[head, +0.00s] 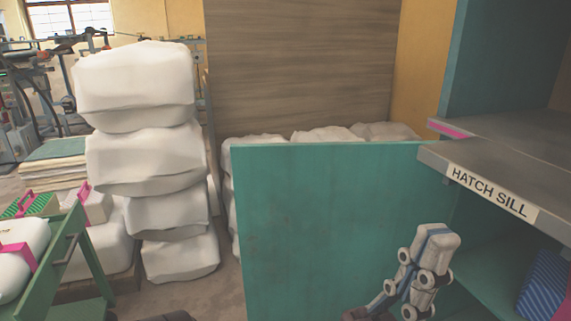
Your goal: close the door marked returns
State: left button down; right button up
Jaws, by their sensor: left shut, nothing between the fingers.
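A teal door panel (320,225) stands open in the middle of the head view, left of the teal cabinet (490,60). No "returns" marking shows on the face I see. My left gripper (437,238) is shut and empty. It is in front of the door's right part, below the grey shelf, with its fingers pointing up. I cannot tell whether it touches the door. The door's lower edge is out of frame. My right gripper is not in view.
A grey shelf edge labelled "HATCH SILL" (492,190) juts out above right of the gripper. A blue striped item (545,288) sits in the lower compartment. Stacked white sacks (150,160) and a green cart (70,255) stand left. More sacks (325,135) lie behind the door.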

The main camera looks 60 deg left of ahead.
aim_at(322, 227)
jog(key=k+j+u, duration=0.1)
jog(key=k+j, duration=0.3)
jog(key=k+j+u, duration=0.15)
jog(key=k+j, duration=0.2)
jog(key=j, duration=0.25)
